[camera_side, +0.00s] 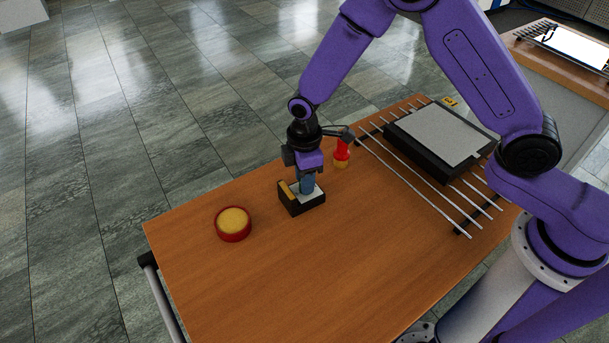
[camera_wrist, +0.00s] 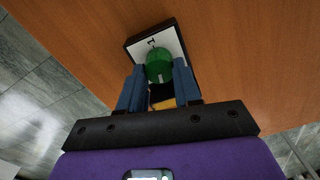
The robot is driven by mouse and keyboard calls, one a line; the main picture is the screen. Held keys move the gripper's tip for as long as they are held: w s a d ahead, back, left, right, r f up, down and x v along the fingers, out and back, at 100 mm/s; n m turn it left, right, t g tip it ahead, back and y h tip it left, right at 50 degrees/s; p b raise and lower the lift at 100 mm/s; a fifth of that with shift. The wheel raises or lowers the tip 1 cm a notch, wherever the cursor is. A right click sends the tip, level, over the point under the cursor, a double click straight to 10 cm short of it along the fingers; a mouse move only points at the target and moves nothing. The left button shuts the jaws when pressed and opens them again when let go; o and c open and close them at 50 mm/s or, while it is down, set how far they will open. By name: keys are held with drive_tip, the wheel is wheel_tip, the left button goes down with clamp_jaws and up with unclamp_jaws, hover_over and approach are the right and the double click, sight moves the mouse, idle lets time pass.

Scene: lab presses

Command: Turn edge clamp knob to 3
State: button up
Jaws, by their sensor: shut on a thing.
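The edge clamp is a small black box (camera_side: 303,207) with a white dial face and a yellowish strip on its left side, standing on the wooden table in the side view. In the wrist view, its green knob (camera_wrist: 159,62) sits on the white dial face (camera_wrist: 173,40), with a dark mark beyond the knob. My gripper (camera_wrist: 159,76) has its blue fingers on either side of the knob, shut on it. In the side view my gripper (camera_side: 306,185) points down onto the box, and the fingers hide the knob. I cannot read the knob's setting.
A round red dish with a yellow top (camera_side: 233,223) stands left of the box. A red and yellow object (camera_side: 341,153) stands close behind my gripper. A dark press with a grey plate (camera_side: 435,134) lies on metal rods at the right. The front of the table is clear.

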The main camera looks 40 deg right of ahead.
drive_tip(key=shift+n, duration=1.2)
drive_tip(key=o, duration=1)
drive_tip(key=shift+o, duration=0.2)
drive_tip(key=shift+r, duration=0.1)
wheel_tip(320, 180, up, 17)
drive_tip(key=shift+r, duration=0.15)
drive_tip(key=s+d+m, duration=0.1)
drive_tip(key=s+d, duration=0.4)
drive_tip(key=s, duration=0.4)
drive_tip(key=s+d+m, duration=0.2)
drive_tip(key=s+d, duration=0.4)
drive_tip(key=s, duration=0.3)
drive_tip(key=s+d+r+m, duration=0.1)
drive_tip(key=s+d, duration=0.5)
drive_tip(key=s, duration=0.3)
drive_tip(key=shift+s, duration=0.2)
